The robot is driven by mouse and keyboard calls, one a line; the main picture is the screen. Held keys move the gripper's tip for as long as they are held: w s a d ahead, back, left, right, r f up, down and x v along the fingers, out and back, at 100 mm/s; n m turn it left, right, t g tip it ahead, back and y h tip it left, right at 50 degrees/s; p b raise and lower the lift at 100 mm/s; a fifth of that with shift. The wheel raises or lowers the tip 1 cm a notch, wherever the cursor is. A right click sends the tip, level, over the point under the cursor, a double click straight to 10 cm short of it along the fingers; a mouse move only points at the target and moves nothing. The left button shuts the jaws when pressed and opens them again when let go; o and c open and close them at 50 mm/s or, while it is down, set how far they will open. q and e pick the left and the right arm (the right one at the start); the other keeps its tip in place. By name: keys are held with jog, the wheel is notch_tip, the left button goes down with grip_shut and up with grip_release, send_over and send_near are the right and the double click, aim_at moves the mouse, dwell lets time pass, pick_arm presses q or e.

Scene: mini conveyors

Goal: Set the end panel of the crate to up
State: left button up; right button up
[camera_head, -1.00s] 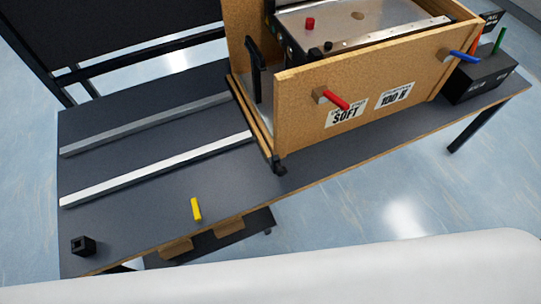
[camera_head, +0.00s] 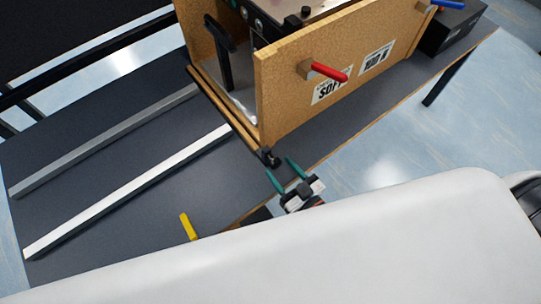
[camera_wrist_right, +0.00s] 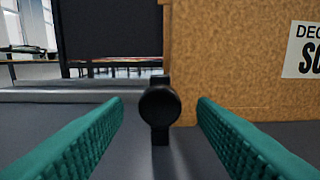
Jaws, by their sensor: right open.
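The wooden crate (camera_head: 290,95) stands on the dark table, with its left end open. Thin wooden strips (camera_head: 225,112) run low along that end; the end panel looks down there, though its face is hidden. A black round knob (camera_head: 268,157) sits at the near end of these strips. It also shows in the right wrist view as a black disc on a post (camera_wrist_right: 160,103). My right gripper (camera_head: 281,170) is open, with green fingers pointing at the knob. In the wrist view the knob appears between the fingertips, apart from both. My left gripper is not in view.
Two metal rails (camera_head: 130,190) lie on the table left of the crate. A red handle (camera_head: 328,71) and a blue handle (camera_head: 447,4) stick out from the crate's near side. A yellow piece (camera_head: 188,227) lies near the front edge. A black box (camera_head: 445,32) stands right of the crate.

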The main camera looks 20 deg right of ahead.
jog(key=x, duration=0.5)
jog(key=shift+w, duration=0.15)
grip_shut()
